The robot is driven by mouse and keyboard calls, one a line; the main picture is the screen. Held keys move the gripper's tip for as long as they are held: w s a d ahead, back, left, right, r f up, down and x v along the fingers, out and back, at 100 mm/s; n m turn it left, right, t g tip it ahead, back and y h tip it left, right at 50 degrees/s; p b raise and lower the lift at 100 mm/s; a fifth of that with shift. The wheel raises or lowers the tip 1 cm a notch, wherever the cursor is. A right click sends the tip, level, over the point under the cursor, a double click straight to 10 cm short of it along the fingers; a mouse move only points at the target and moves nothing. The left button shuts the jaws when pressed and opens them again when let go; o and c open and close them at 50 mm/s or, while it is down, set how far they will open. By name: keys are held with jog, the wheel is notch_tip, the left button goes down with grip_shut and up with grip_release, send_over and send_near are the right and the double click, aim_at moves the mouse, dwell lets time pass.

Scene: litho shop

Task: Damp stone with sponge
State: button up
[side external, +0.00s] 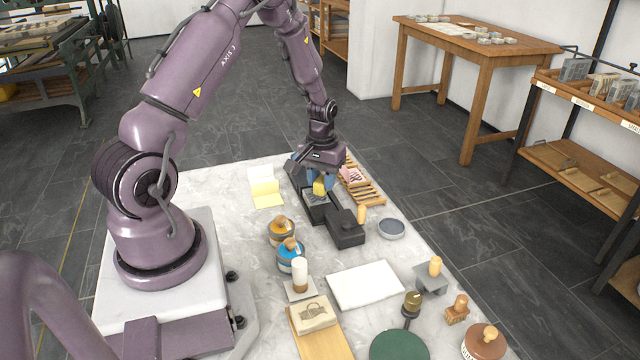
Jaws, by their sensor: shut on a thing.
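My gripper (319,180) points down at the far end of the table, its bluish fingers shut on a small yellow sponge (319,188). The sponge is over a black open tray (333,217); I cannot tell whether it touches what is inside. A beige stone (313,313) with a drawing of a bag on its top lies on a wooden board (325,344) at the near edge of the table, well away from my gripper. The gripper's body hides part of the tray's far side.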

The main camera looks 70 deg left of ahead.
jog(key=shift+r, duration=2.9)
